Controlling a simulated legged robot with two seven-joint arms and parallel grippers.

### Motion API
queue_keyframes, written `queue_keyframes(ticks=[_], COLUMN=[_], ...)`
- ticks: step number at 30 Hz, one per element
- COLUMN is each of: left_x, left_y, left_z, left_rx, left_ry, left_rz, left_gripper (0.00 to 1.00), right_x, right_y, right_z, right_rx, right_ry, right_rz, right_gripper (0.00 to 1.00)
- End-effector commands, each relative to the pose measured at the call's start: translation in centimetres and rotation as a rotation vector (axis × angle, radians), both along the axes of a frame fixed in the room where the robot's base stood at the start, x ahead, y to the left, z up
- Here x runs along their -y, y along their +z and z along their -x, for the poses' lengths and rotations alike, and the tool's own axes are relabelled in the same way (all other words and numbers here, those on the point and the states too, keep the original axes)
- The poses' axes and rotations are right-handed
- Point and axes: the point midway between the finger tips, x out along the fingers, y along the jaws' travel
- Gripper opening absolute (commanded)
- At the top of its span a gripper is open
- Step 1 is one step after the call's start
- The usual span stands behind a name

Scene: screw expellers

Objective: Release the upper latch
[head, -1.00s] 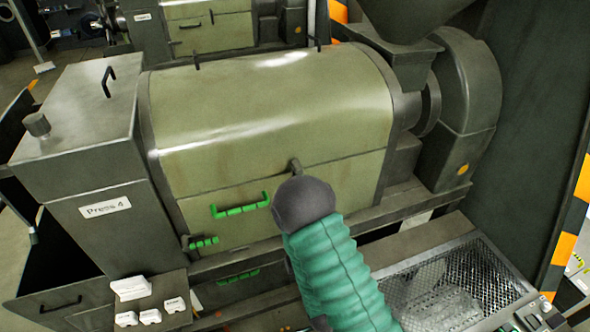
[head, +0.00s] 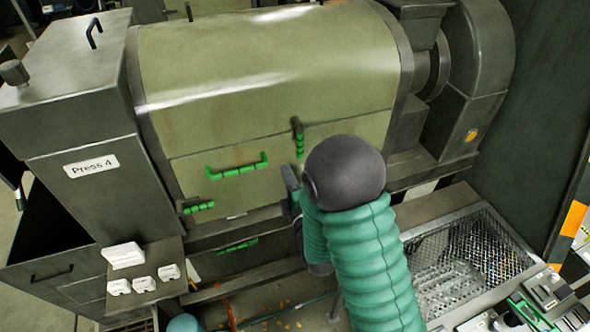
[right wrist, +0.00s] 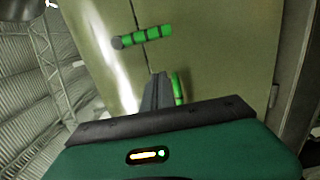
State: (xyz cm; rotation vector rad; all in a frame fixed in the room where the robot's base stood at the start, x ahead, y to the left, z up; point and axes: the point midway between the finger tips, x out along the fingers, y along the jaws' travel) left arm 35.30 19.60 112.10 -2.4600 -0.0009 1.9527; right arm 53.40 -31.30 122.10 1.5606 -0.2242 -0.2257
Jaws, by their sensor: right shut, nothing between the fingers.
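The upper latch (head: 298,136) is on the front of the olive press housing, at the lid seam. It has a dark pivot at the top and a green grip that points down across the seam. In the right wrist view the latch (right wrist: 143,37) is seen turned, above my fingers and apart from them. My right gripper (head: 291,180) is shut and empty, just below the latch in the head view and partly hidden by my arm. Its dark fingers (right wrist: 155,92) show close to the housing in the wrist view. My left gripper is out of view.
A green bar handle (head: 237,170) sits left of the latch, and a lower latch (head: 196,207) with a horizontal green grip is at the lower left. The grey box labelled Press 4 (head: 70,130) stands left. A mesh tray (head: 465,260) lies at the lower right.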

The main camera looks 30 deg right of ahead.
Motion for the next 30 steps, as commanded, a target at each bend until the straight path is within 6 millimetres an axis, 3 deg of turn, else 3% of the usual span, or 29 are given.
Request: queue_keyframes(ticks=[1,2,3,9,16,30], left_x=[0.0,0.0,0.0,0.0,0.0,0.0], left_y=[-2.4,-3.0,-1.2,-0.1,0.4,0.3], left_z=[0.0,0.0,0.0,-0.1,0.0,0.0], left_rx=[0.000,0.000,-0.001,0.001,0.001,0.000], left_ry=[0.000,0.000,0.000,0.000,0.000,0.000], left_rz=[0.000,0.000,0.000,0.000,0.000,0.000], left_gripper=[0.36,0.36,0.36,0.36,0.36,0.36], right_x=[0.1,0.1,0.4,1.9,5.1,5.5], right_y=[-1.0,-0.9,0.2,0.3,0.2,0.0], right_z=[-0.1,-0.2,-1.2,-5.3,-4.8,-4.9], right_rx=[0.008,0.008,0.002,-0.002,0.000,-0.001], right_ry=[0.000,0.001,0.001,-0.002,0.000,0.002], right_rz=[0.001,0.001,0.002,0.002,0.001,0.005], right_gripper=[0.00,0.00,0.00,0.00,0.00,0.00])
